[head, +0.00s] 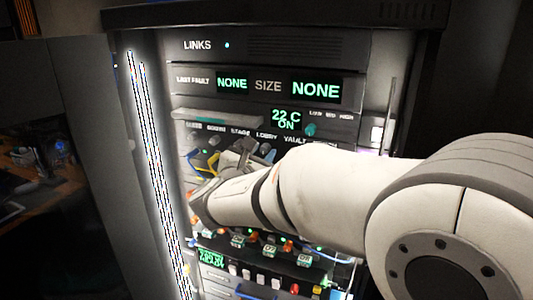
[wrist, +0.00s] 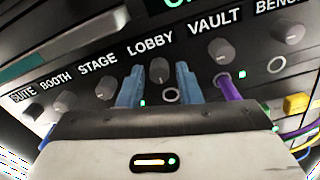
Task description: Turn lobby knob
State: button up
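The lobby knob (wrist: 158,70) is a small dark grey knob under the LOBBY label in the wrist view. My gripper (wrist: 158,80) is open, with one blue finger on the left of the knob and one on the right. Gaps show between the knob and both fingers, so it does not look gripped. In the head view my gripper (head: 238,158) is at the row of labels on the panel, partly covered by my arm. I cannot clearly make out the lobby knob there.
The stage knob (wrist: 105,89) is just left of the left finger. The vault knob (wrist: 224,55) and a purple cable (wrist: 231,89) are close to the right finger. Jacks and a yellow plug (wrist: 297,103) are at the right. A glowing strip (head: 158,170) runs along the rack's left side.

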grip_shut()
jog(key=shift+d+f, duration=0.1)
jog(key=shift+f+m+b, duration=0.2)
jog(key=shift+m+b, duration=0.1)
jog(key=shift+b, duration=0.5)
jog(key=m+b, duration=0.1)
jog(key=b, duration=0.1)
jog(key=m+b, duration=0.1)
jog(key=b, duration=0.1)
jog(key=shift+f, duration=0.3)
jog(key=m+b, duration=1.4)
jog(key=b, duration=0.7)
jog(key=shift+w+b, duration=0.1)
jog(key=shift+b, duration=0.2)
jog(key=shift+r+m+b, duration=0.1)
jog(key=shift+m+b, duration=0.4)
jog(key=shift+m, duration=0.1)
jog(key=shift+r, duration=0.1)
